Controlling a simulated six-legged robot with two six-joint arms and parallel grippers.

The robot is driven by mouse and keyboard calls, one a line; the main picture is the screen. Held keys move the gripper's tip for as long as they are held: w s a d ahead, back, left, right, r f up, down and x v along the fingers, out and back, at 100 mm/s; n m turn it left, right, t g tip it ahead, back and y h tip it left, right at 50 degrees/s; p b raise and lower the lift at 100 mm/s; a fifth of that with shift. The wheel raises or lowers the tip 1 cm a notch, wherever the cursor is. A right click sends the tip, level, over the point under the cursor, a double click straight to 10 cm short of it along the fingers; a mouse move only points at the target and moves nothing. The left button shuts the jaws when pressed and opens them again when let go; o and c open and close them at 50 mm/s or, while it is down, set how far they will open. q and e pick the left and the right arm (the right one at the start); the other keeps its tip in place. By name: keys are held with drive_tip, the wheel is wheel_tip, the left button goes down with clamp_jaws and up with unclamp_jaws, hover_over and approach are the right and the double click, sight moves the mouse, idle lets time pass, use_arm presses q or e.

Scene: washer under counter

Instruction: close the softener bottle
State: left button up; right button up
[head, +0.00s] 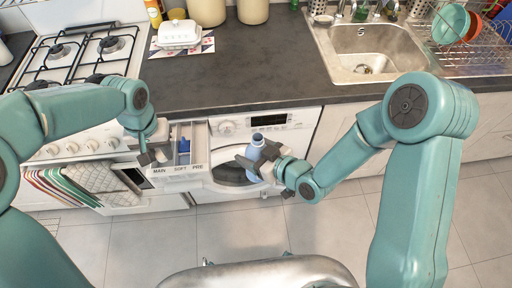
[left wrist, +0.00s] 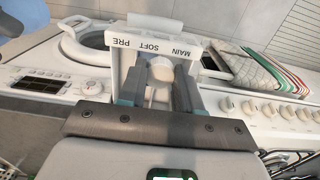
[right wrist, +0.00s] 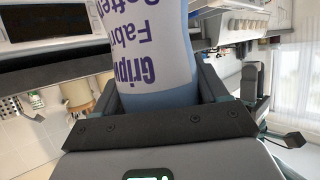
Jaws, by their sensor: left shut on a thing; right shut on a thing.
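The softener bottle (head: 256,148), pale blue with purple lettering, is held by my right gripper (head: 262,158) in front of the washer. Its label (right wrist: 142,40) fills the right wrist view between the fingers, and its mouth is out of that view. In the head view it stands nearly upright, slightly tilted; I cannot tell whether its top is bare. My left gripper (head: 150,156) is at the left front corner of the open detergent drawer (head: 180,170). It is shut on a small whitish round piece (left wrist: 161,72), which looks like the bottle's cap.
The drawer, marked MAIN, SOFT and PRE, sticks out from the washer (head: 300,130), with blue in its middle compartment. The counter (head: 270,70) runs above. A stove (head: 85,55) and hanging towels (head: 95,180) are at left. The floor (head: 235,230) in front is clear.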

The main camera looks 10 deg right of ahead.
use_arm(q)
drive_tip(key=shift+s, duration=0.1)
drive_tip(key=r, duration=0.1)
drive_tip(key=r+m, duration=0.1)
drive_tip(key=w+d+r+m, duration=0.1)
drive_tip(key=shift+r, duration=0.3)
use_arm(e)
drive_tip(key=shift+w, duration=0.15)
use_arm(q)
drive_tip(key=d+r+m, duration=0.2)
drive_tip(key=d+r, duration=0.1)
drive_tip(key=d, duration=0.4)
drive_tip(key=s+d+r+m, duration=0.1)
drive_tip(key=d+r+m, duration=0.1)
drive_tip(key=d, duration=0.6)
drive_tip(key=d+r+m, duration=0.2)
drive_tip(key=d+r, duration=0.1)
drive_tip(key=d, duration=0.5)
drive_tip(key=shift+s+d+r+m, duration=0.15)
drive_tip(key=shift+s+r+m, duration=0.05)
drive_tip(key=shift+r+m, duration=0.1)
drive_tip(key=shift+s+d, duration=0.2)
drive_tip(key=shift+w, duration=0.1)
